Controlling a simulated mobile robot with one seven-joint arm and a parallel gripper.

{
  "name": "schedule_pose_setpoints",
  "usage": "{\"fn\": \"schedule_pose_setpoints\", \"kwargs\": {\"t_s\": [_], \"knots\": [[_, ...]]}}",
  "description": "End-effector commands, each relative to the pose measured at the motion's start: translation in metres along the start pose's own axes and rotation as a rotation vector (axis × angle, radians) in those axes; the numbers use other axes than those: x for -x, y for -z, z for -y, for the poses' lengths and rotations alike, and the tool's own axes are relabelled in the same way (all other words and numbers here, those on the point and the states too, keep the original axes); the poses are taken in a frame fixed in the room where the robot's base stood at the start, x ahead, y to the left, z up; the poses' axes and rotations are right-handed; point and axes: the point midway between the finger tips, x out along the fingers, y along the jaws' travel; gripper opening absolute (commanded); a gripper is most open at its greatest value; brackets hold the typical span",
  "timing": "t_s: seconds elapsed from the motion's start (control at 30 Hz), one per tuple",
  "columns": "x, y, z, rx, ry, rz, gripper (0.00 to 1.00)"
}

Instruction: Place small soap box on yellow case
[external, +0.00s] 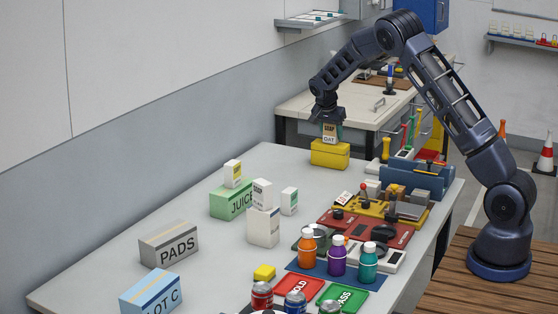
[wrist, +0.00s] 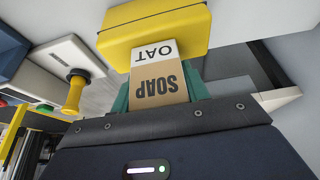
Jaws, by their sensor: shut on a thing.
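The small soap box (external: 330,135) is tan with a white band reading OAT. It is upright between the fingers of my gripper (external: 329,124), which is shut on it. In the wrist view, the soap box (wrist: 158,82) shows its SOAP lettering, with a teal finger of my gripper (wrist: 159,95) on each side. The yellow case (external: 329,154) stands at the far end of the grey table. The box is at the case's top; I cannot tell whether they touch. The yellow case (wrist: 160,28) also shows beyond the box in the wrist view.
A green JUICE box (external: 231,205) with a small carton on it and white cartons (external: 263,227) stand left of centre. A blue toolbox-like object (external: 415,180) and red and yellow panels lie to the right. Bottles (external: 338,256) stand nearer. The table left of the case is clear.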

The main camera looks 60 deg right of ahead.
Motion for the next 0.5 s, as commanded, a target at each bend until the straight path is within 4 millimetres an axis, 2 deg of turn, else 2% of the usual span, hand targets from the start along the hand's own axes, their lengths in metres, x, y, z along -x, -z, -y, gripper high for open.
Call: {"fn": "schedule_pose_setpoints", "kwargs": {"t_s": [0.3, 0.33, 0.43, 0.5], "knots": [[-0.0023, -0.0010, 0.0001, 0.000, 0.000, 0.000, 0.21], [-0.0023, -0.0010, 0.0001, 0.000, 0.000, 0.000, 0.49], [-0.0021, -0.0009, 0.0001, 0.000, 0.000, 0.000, 0.67], [-0.0021, -0.0009, 0.0001, 0.000, 0.000, 0.000, 0.67]]}}
